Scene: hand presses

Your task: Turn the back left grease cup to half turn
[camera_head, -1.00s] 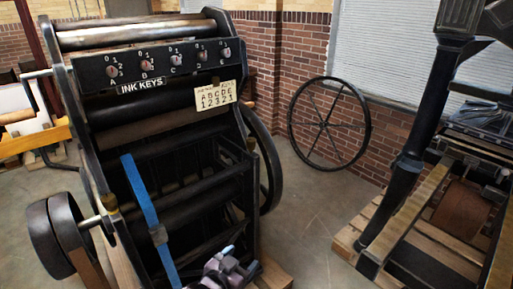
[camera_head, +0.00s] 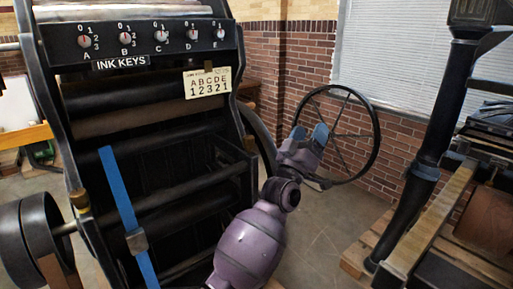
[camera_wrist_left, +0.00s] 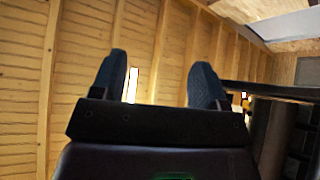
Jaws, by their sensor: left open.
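A small brass-coloured fitting (camera_head: 80,199), which looks like a grease cup, sits on the left side frame of the black press (camera_head: 60,150), above the axle of the black rollers. My left gripper (camera_head: 309,134) is raised right of the press, in front of the spoked wheel, apart from both fittings. Its blue fingertips are spread and empty; the left wrist view also shows the open fingers (camera_wrist_left: 164,82) against a wooden ceiling.
An ink key panel (camera_head: 140,42) and a letter-number card (camera_head: 207,83) are on the press. A blue strap (camera_head: 119,195) runs down its front. A spoked wheel (camera_head: 375,130) stands by the brick wall. Another machine's dark post (camera_head: 430,150) stands at right.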

